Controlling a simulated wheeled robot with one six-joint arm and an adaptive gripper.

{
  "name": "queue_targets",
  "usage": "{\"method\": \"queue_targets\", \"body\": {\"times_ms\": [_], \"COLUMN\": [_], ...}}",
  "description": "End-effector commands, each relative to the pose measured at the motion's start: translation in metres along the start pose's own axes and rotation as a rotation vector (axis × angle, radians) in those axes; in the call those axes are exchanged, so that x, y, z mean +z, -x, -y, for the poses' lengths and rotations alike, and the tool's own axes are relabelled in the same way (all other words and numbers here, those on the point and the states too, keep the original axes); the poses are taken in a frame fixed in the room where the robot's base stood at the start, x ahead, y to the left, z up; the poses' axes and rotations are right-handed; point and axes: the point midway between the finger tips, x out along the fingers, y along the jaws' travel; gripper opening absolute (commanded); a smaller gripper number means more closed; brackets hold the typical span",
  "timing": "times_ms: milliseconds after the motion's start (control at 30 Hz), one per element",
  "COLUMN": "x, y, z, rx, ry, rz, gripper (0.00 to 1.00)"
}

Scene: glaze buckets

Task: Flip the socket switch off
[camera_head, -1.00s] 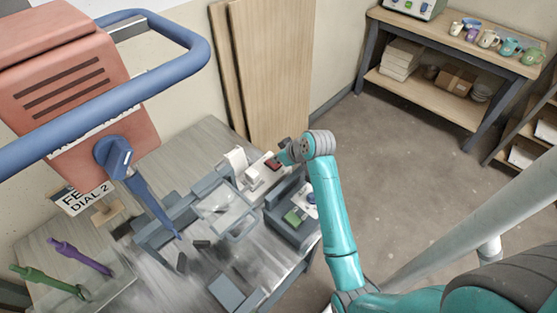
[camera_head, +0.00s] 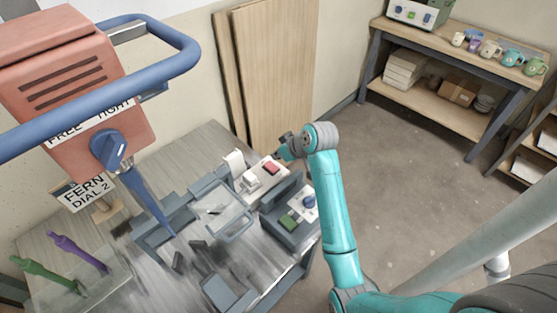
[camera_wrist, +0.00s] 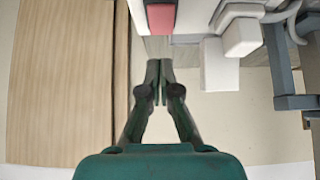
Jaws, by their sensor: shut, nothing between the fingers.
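The white socket block (camera_head: 262,179) stands at the back right of the workbench, with a red rocker switch (camera_head: 270,168) on it. The red switch also shows at the top of the wrist view (camera_wrist: 161,18). My gripper (camera_head: 281,153) is beside the switch, toward the wooden boards. In the wrist view my gripper (camera_wrist: 160,66) is shut and empty, its fingertips just below the red switch in the picture. They look apart from the switch. I cannot tell which way the rocker is tilted.
A white plug-like block (camera_wrist: 241,37) sits beside the switch. Wooden boards (camera_head: 268,75) lean on the wall behind. A red machine with a blue handle (camera_head: 70,80) fills the upper left.

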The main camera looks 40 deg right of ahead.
Motion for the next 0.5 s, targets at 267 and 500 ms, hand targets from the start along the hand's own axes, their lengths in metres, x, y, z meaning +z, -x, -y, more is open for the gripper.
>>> {"method": "queue_targets", "body": {"times_ms": [267,500], "x": [0.013,0.021], "y": [0.043,0.074], "z": [0.000,0.000], "rx": [0.002,0.001], "ry": [0.000,0.000], "rz": [-0.002,-0.001], "gripper": [0.00,0.00]}}
